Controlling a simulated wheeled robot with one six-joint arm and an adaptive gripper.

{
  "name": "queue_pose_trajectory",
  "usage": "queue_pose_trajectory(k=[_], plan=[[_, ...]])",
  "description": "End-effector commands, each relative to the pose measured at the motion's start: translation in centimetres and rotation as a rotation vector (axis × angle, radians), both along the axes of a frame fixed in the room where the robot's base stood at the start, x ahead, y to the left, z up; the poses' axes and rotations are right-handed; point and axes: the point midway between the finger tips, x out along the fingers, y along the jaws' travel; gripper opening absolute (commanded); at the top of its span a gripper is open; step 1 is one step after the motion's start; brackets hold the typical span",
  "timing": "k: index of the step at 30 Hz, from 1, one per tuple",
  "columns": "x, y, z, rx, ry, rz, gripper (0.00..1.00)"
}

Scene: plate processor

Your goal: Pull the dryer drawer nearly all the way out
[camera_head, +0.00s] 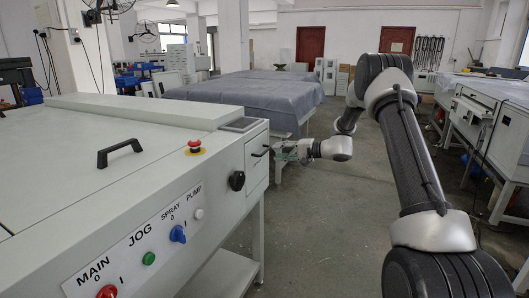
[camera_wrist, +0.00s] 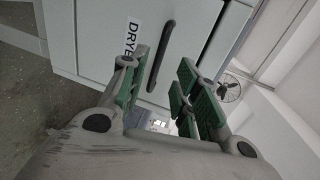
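The dryer drawer (camera_head: 256,170) is a pale grey front at the right end of the machine in the head view and looks closed. Its dark handle (camera_head: 260,151) sits near the top of the front. The wrist view shows the drawer front (camera_wrist: 105,32) with a "DRYE…" label (camera_wrist: 131,36), partly hidden by a finger, and the dark bar handle (camera_wrist: 161,55). My gripper (camera_head: 282,152) is close in front of the handle. In the wrist view its green-padded fingers (camera_wrist: 163,80) are apart, with the handle's lower end between them. I cannot tell whether they touch it.
The machine's control panel (camera_head: 150,245) has several knobs and buttons, with a red emergency button (camera_head: 194,147) above. A black knob (camera_head: 237,181) sits left of the drawer. A covered table (camera_head: 240,95) stands behind. The grey floor (camera_head: 320,220) right of the drawer is clear.

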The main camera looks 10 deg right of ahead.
Motion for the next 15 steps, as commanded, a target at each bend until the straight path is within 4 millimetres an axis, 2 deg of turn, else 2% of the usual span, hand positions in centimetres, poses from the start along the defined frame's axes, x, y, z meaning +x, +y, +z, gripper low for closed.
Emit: queue_pose_trajectory(k=[9,15], plan=[[2.7,4.0,-1.2,-0.004,0.000,0.004,0.31],[4.0,5.7,-1.6,-0.003,0.001,0.002,0.31]])
